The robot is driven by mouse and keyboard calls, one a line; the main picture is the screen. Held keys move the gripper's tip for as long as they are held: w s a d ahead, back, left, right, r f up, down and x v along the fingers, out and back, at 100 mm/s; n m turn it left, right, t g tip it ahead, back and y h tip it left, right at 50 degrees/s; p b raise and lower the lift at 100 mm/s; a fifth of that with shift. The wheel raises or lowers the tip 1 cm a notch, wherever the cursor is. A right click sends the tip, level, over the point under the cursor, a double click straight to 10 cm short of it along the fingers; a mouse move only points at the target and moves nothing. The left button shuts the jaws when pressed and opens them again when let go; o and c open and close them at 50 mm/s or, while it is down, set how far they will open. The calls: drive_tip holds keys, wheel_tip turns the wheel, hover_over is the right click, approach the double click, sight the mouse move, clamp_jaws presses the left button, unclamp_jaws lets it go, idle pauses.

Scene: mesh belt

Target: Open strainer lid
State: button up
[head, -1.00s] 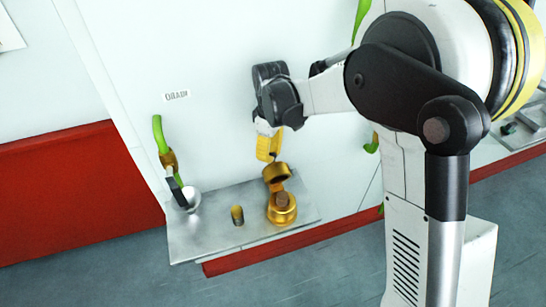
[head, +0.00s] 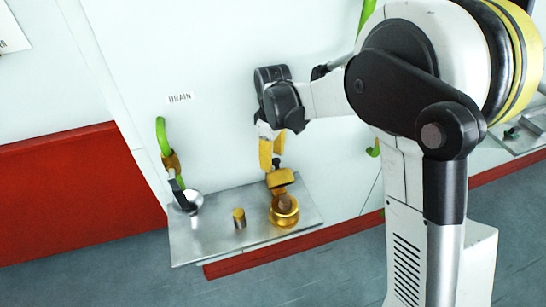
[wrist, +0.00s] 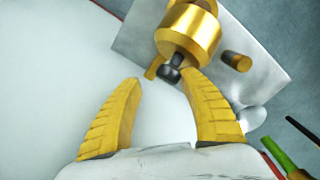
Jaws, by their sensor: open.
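The brass strainer (head: 284,219) stands on the right part of a metal shelf. A brown part shows at its mouth. Its brass lid (head: 281,177) is raised above and behind the mouth, tilted. In the wrist view the brass lid (wrist: 189,34) is at the top, with a black knob (wrist: 171,73) pointing towards me. My gripper (head: 272,165) is just above and behind the lid, pointing down. The wrist view shows its yellow fingers (wrist: 168,88) wide apart and empty, with the knob just beyond the fingertips. I cannot tell whether a finger touches the lid.
A short brass cylinder (head: 239,218) stands on the metal shelf (head: 215,245) left of the strainer. A green pipe with a valve (head: 171,162) and a bowl-like drain (head: 193,200) are farther left. The white wall (head: 220,140) is close behind my gripper.

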wheel_tip(320, 180, up, 12)
idle(0.4)
